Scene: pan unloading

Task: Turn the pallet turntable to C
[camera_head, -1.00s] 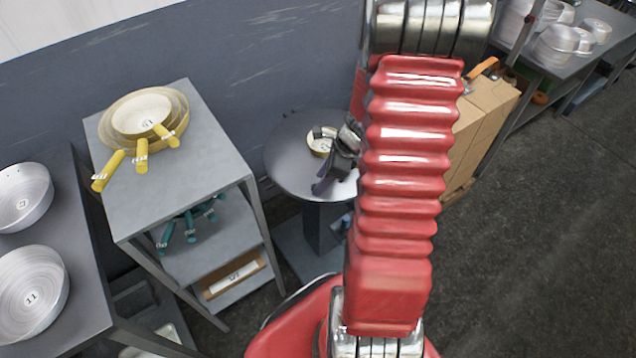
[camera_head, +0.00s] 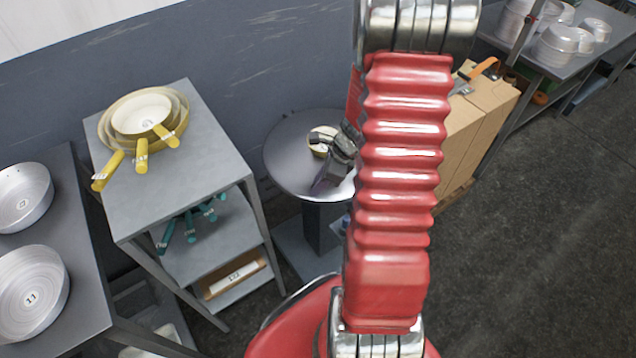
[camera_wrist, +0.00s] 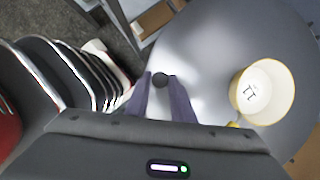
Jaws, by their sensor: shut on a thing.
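The round grey turntable (camera_head: 290,165) stands on a dark column against the wall, left of my red arm. Its grey top also fills much of the wrist view (camera_wrist: 215,60). A dark round knob (camera_wrist: 160,79) sits near its edge, between my gripper's fingertips. My gripper (camera_wrist: 161,82) is shut on this knob; in the head view my gripper (camera_head: 325,180) is small and partly behind my arm. A small yellow-rimmed pan (camera_wrist: 265,92) marked 11 stands on the top, right of the fingers in the wrist view. No letter C is readable on the turntable.
A grey shelf table (camera_head: 190,160) with nested yellow-handled pans (camera_head: 150,115) stands left of the turntable. Aluminium pans (camera_head: 30,295) lie on the far-left table. Cardboard boxes (camera_head: 475,130) stand right of my arm. The dark floor (camera_head: 540,230) at right is clear.

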